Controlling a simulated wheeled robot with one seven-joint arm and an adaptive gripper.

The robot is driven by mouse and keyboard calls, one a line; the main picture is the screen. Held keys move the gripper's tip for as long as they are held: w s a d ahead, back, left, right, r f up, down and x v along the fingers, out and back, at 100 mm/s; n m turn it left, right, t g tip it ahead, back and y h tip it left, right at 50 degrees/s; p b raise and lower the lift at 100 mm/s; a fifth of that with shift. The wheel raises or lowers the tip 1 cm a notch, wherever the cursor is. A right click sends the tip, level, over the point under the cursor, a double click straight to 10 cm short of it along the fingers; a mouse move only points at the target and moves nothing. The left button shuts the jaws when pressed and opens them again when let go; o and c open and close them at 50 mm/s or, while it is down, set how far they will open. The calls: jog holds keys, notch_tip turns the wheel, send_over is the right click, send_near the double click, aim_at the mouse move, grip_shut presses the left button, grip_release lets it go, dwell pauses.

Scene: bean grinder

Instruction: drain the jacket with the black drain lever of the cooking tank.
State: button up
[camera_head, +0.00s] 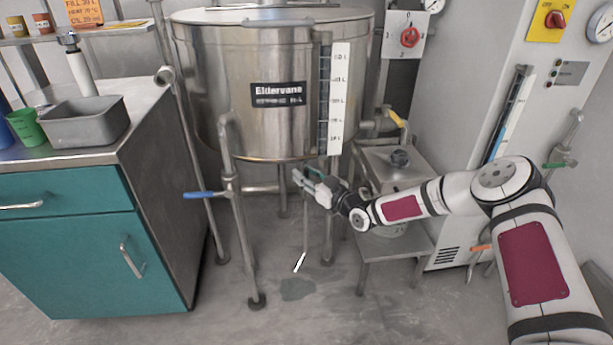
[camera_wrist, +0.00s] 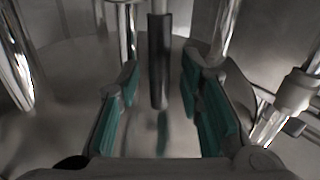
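The steel cooking tank (camera_head: 225,85) stands on legs at the back centre, with a nameplate and a level scale on its front. My gripper (camera_head: 310,180) is just below the tank's bottom edge. In the wrist view its teal-padded fingers (camera_wrist: 160,95) are spread open. A black sleeve-like handle (camera_wrist: 159,60), which looks like the black drain lever, appears upright between the fingers, with gaps on both sides. I cannot tell how deep it sits between them. In the head view I cannot make out this black handle near my gripper.
A blue lever (camera_head: 203,194) is on the pipe left of my gripper. A yellow lever (camera_head: 397,118) is at the tank's right. Tank legs stand close around. A low steel stand (camera_head: 395,248) is under my forearm. A teal cabinet (camera_head: 90,245) is at left.

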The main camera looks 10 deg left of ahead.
grip_shut()
jog(key=shift+a, duration=0.1)
